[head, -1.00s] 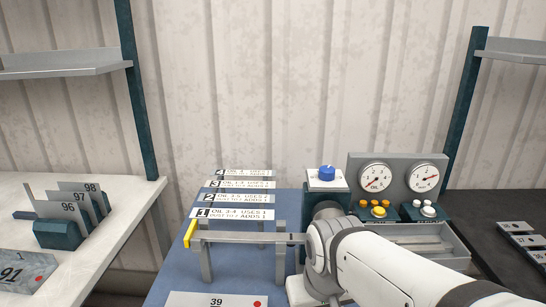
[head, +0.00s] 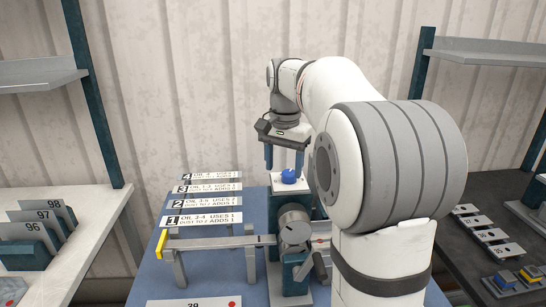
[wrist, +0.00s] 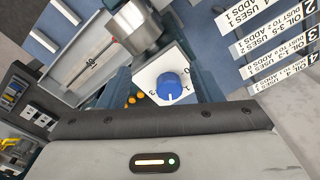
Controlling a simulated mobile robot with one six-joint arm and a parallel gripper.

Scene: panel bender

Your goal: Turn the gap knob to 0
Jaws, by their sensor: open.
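The gap knob is a blue round knob (head: 289,176) on a white dial plate on top of a teal block. In the wrist view the knob (wrist: 169,86) shows a white pointer line, and the plate (wrist: 147,77) carries a 3 at its left and a 0 at its upper right. My gripper (head: 284,160) points down just above the knob in the head view, its two fingers on either side of it, apart from each other. In the wrist view the gripper body covers the lower part and the fingers are not clearly seen.
Numbered cards (head: 205,218) stand in a row left of the knob. A metal rail with a yellow end (head: 162,243) lies in front of them. A metal cylinder (head: 294,226) stands close before the knob. My arm hides the gauge panel in the head view.

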